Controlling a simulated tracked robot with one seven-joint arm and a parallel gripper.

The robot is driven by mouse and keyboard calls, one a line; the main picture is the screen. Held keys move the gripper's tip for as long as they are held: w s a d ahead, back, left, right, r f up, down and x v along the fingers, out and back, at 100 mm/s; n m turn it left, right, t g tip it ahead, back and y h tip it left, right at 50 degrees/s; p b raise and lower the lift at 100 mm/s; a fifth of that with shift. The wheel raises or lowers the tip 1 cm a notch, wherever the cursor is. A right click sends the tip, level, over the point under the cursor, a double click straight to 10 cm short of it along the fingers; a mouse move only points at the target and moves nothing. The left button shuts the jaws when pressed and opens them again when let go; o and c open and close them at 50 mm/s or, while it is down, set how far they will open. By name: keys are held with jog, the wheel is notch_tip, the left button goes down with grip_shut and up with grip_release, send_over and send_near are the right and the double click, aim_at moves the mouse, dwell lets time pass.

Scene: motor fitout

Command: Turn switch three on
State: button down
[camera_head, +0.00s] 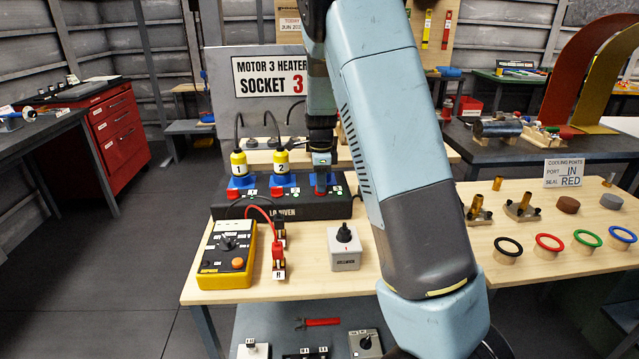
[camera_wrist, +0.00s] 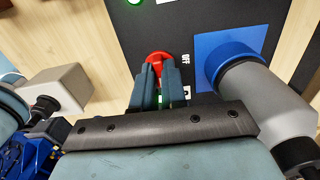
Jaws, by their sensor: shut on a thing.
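A black power strip (camera_head: 290,211) lies on the wooden bench, with yellow plugs marked 1 (camera_head: 239,163) and 2 (camera_head: 281,162) standing in blue sockets. My gripper (camera_wrist: 157,84) reaches down onto the right part of the strip. In the wrist view it is shut on a red switch (camera_wrist: 158,58), with an OFF label beside it. A green glow shows between the fingers. A blue socket (camera_wrist: 232,50) with a grey plug in it stands just right of the fingers. In the head view my gripper (camera_head: 322,180) hides most of the third socket area.
A yellow meter (camera_head: 228,255) with red leads and a grey box with a black knob (camera_head: 345,247) stand in front of the strip. A SOCKET 3 sign (camera_head: 270,77) stands behind. Coloured rings and brass fittings occupy the right bench (camera_head: 545,270).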

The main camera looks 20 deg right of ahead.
jog(key=shift+w+a, duration=0.15)
jog(key=shift+a, duration=0.05)
jog(key=c, duration=1.5)
grip_release()
jog(key=o, duration=0.3)
jog(key=shift+d, duration=0.15)
notch_tip(320, 180, up, 14)
jog(key=shift+f, duration=0.15)
